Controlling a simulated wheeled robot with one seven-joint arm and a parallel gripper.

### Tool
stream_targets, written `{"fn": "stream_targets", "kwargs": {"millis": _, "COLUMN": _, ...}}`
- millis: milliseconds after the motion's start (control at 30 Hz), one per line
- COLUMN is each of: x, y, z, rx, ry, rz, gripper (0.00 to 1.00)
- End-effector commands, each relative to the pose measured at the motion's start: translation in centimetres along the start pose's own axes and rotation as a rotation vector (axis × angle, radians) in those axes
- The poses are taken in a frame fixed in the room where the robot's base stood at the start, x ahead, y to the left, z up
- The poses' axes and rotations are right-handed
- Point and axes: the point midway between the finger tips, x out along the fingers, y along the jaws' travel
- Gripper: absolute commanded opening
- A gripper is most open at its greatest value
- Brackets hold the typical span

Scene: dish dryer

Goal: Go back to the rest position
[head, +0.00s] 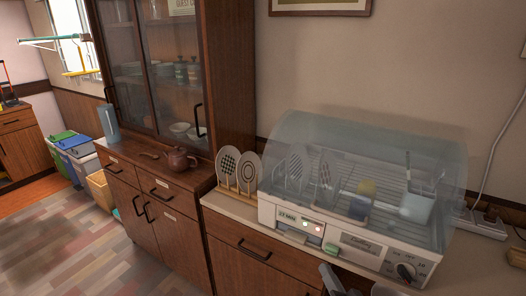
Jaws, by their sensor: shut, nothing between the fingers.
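My gripper (337,277) shows only in part at the bottom edge of the head view, a dark grey shape in front of the counter's cabinet. It is shut and empty, and nothing hangs from it. The rest of my arm is mostly out of the picture. The dish dryer (340,246) stands on the counter behind and above my gripper. Its clear cover (370,138) is down over the rack. Through the cover I see plates (295,166), a yellow and blue item (363,198) and a light blue cup (416,208).
Patterned plates (229,164) stand in a wooden rack left of the dryer. A brown teapot (178,160) and a blue pitcher (109,124) stand on the wooden cabinet (130,182). Bins (78,155) line the wall farther left. The floor (85,245) at lower left is clear.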

Motion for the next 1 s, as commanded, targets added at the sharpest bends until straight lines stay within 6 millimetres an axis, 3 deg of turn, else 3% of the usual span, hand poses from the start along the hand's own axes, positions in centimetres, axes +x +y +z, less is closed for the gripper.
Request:
{"fn": "stream_targets", "kwargs": {"millis": 100, "x": -1.7, "y": -0.5, "z": -2.6, "rx": -0.066, "ry": 0.087, "rz": 0.016, "gripper": 0.00}}
{"fn": "stream_targets", "kwargs": {"millis": 267, "x": -6.3, "y": -0.3, "z": -2.8, "rx": -0.150, "ry": 0.142, "rz": 0.055, "gripper": 0.00}}
{"fn": "stream_targets", "kwargs": {"millis": 567, "x": -18.1, "y": -1.1, "z": -1.5, "rx": -0.328, "ry": 0.176, "rz": 0.117, "gripper": 0.00}}
{"fn": "stream_targets", "kwargs": {"millis": 800, "x": -27.5, "y": -3.2, "z": -1.0, "rx": -0.464, "ry": 0.143, "rz": 0.136, "gripper": 0.00}}
{"fn": "stream_targets", "kwargs": {"millis": 1000, "x": -34.3, "y": -5.3, "z": -0.8, "rx": -0.558, "ry": 0.070, "rz": 0.139, "gripper": 0.00}}
